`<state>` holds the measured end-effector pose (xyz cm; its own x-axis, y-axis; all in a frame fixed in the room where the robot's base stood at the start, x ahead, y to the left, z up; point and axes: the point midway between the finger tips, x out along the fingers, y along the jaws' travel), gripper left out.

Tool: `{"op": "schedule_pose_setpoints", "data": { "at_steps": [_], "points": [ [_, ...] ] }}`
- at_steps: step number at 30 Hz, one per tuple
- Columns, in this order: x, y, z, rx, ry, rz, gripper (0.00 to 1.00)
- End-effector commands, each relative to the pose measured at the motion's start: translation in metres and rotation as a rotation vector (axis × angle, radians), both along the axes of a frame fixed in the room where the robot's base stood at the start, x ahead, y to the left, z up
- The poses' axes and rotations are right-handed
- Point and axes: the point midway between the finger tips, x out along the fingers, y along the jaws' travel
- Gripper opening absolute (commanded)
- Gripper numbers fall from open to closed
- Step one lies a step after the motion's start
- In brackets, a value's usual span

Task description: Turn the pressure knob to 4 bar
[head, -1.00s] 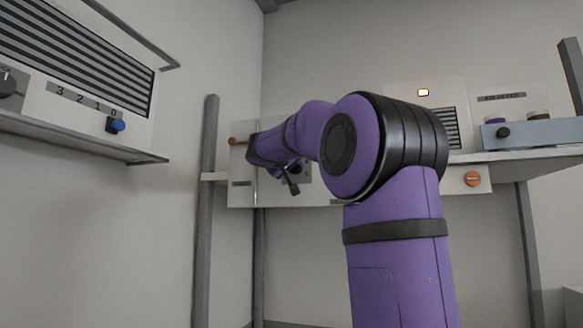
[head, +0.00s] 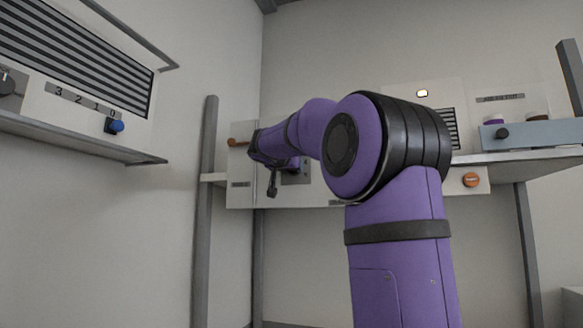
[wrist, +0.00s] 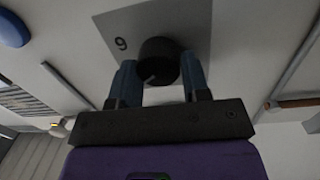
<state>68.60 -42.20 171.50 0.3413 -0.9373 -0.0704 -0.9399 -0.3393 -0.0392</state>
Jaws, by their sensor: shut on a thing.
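The black round knob (wrist: 158,62) sits on a grey plate (wrist: 190,22) in the wrist view. A pale pointer mark shows on its lower left side. A digit that reads as 9 in this view stands left of the knob; other scale marks are hidden or out of view. My gripper (wrist: 159,76) is shut on the knob, with one blue finger on each side. In the head view the grey plate (head: 303,172) shows partly on the far white panel (head: 240,195), behind my wrist. The knob is hidden there by my arm.
An orange-brown handle (head: 239,142) is at the panel's left end. An orange button (head: 472,180) is right of my arm, below a shelf (head: 520,155) with a blue-grey box (head: 540,133). A blue knob (head: 115,126) under a 3-to-0 scale is on the left wall.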

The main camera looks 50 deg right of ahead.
Motion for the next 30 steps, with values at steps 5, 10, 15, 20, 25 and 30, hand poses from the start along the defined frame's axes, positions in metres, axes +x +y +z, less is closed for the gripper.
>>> {"op": "schedule_pose_setpoints", "data": {
  "at_steps": [5,10,15,20,25,30],
  "points": [
    [0.0002,0.0001,-0.001,0.011,-0.021,0.0,0.19],
    [0.0002,0.0001,-0.0011,0.013,-0.024,0.0,0.19],
    [0.0003,0.0,-0.0012,0.013,-0.023,-0.001,0.19],
    [0.0003,0.0,-0.001,0.012,-0.023,-0.001,0.68],
    [0.0001,0.0,-0.0006,0.011,-0.024,0.0,0.68],
    [-0.001,0.0028,0.0001,0.011,-0.024,0.0,0.68]
  ]
}}
